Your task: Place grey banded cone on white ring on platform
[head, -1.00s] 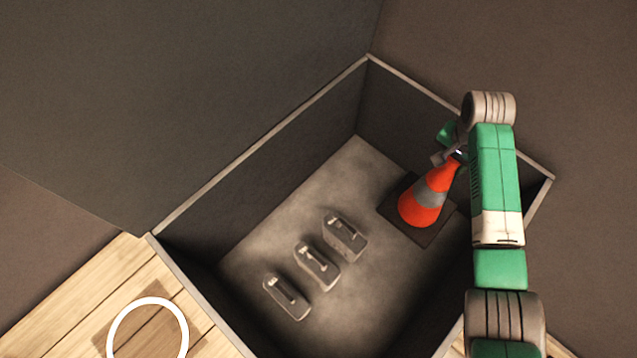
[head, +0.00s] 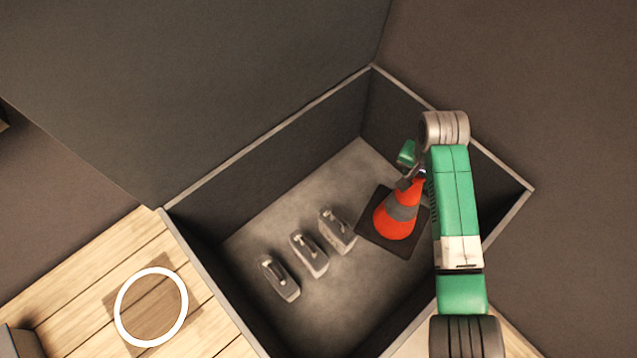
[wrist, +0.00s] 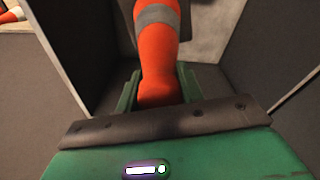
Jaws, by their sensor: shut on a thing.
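The orange cone (head: 396,221) with a grey band and a dark square base is in the dark-walled bin in the head view. My gripper (head: 412,178) is shut on its tip. In the wrist view the cone (wrist: 158,50) runs up from between the fingers of my gripper (wrist: 158,92). The cone is slightly tilted in the head view, and I cannot tell how far its base is above the floor. The ring is empty.
The bin's wall (head: 265,134) surrounds the cone, and its near-left wall (head: 213,285) stands between cone and platform. Several grey metal pieces (head: 309,253) sit in a row on the bin floor, left of the cone. A red-and-white object (wrist: 10,14) shows at the wrist view's upper left corner.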

